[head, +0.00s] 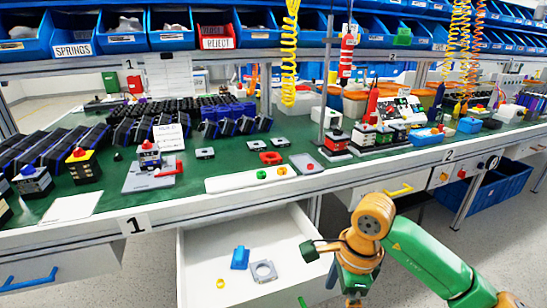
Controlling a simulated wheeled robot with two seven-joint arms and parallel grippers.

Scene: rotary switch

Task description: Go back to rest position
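My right arm comes in from the right, and its green and orange wrist hangs in front of the open drawer. My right gripper (355,289) points down near the bottom edge; its fingertips are not clear enough to show whether it is open or shut. My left gripper is not in view. The open white drawer (200,265) holds a blue block-like part (240,257), a grey square frame (264,271) and a small yellow ring (220,283). A grey fixture with a red handle (150,165) stands on the green bench top at the left.
The bench (225,160) carries dark blue bins, small switch boxes and a white strip with colored buttons (262,175). Blue bins (120,30) line the shelf above. Yellow coiled hoses (289,60) hang down.

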